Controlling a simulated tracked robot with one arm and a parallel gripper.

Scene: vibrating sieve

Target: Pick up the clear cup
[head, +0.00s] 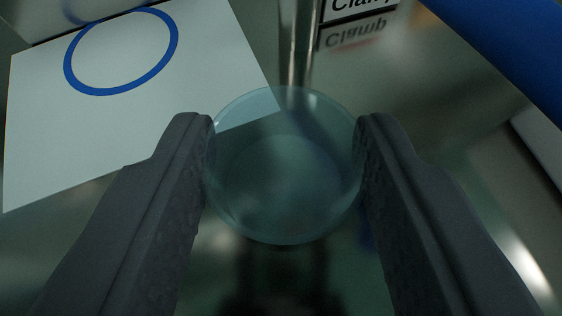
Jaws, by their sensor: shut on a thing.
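The clear cup (283,185) is a round, see-through vessel with a faint blue-green tint, in the middle of the head view. I look down into it through its round rim. My gripper (284,135) has its two dark grey fingers on the left and right sides of the cup, touching its wall. The gripper is shut on the cup. I cannot tell whether the cup's base rests on the surface or is lifted off it.
A white sheet (215,60) with a blue ring (72,62) lies at the upper left. A metal post (296,45) stands just beyond the cup. A sign reading "Clamp" (358,6) is at the top, mirrored in the shiny surface (430,100). A blue bar (505,50) crosses the upper right.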

